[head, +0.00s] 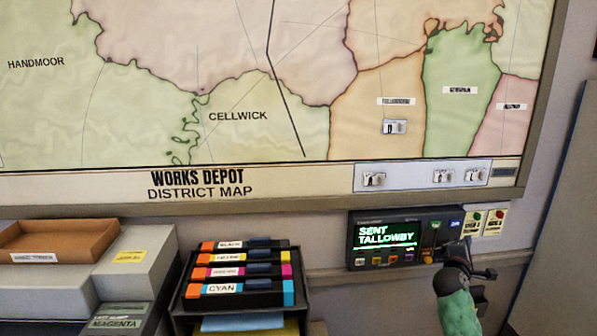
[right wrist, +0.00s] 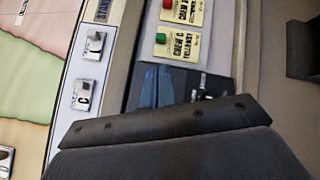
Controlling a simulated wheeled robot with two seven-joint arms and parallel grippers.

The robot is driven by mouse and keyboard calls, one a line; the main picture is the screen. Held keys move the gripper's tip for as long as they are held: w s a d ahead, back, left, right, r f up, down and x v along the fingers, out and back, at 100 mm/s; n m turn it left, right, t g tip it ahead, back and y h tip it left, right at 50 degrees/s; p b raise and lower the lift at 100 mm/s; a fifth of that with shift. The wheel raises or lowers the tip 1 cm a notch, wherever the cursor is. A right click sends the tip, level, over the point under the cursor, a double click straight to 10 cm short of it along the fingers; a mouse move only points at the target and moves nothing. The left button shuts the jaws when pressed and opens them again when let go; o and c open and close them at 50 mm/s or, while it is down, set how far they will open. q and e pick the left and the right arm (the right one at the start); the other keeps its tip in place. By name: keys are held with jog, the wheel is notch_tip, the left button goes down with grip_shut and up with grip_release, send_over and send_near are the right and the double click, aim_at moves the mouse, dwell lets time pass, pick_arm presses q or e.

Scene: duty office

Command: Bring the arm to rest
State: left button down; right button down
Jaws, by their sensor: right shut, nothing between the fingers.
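My right arm, with a green sleeve, comes up from the lower right in the head view. My right gripper (head: 467,248) is dark, shut and empty, in front of the lower right of the dispatch console (head: 384,236). I cannot tell whether it touches the console. The console's screen reads "SENT TALLOWBY" in green. In the right wrist view a large dark part of my gripper covers the lower middle and hides what lies behind it. My left gripper is not in view.
Several magnets sit on the pale strip (head: 405,178). Two crew tags (head: 485,222) stand beside the console.

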jog(key=w+a+f+m+g+y, duration=0.1)
jog(key=w+a+f+m+y, duration=0.25)
jog(key=f, duration=0.65)
jog(key=w+a+f+m+g+y, duration=0.1)
jog(key=a+f+m+y, duration=0.25)
jog(key=f+m, duration=0.4)
jog(key=s+a+f+g+y, duration=0.1)
jog(key=s+a+f, duration=0.3)
jog(key=f, duration=0.5)
jog(key=s+a+f+m+g+y+b, duration=0.1)
jog(key=s+a+f+g, duration=0.15)
jog(key=f, duration=0.75)
jog(key=s+a+f+y, duration=0.1)
jog(key=s+a+f, duration=0.3)
jog(key=f, duration=0.5)
jog(key=s+a+f+g+y+b, duration=0.1)
jog(key=s+a+f+g, duration=0.35)
jog(key=s+f, duration=1.15)
jog(key=s+a+f+g+y+b, duration=0.1)
jog(key=s+a+f, duration=0.7)
jog(key=s+f, duration=0.75)
jog(key=s+a+f+g, duration=0.1)
jog(key=s, duration=0.8)
jog(key=s+f+g, duration=0.1)
jog(key=s+f, duration=0.1)
jog(key=s, duration=0.7)
jog(key=shift+s+a+b, duration=0.35)
jog(key=shift+a, duration=0.05)
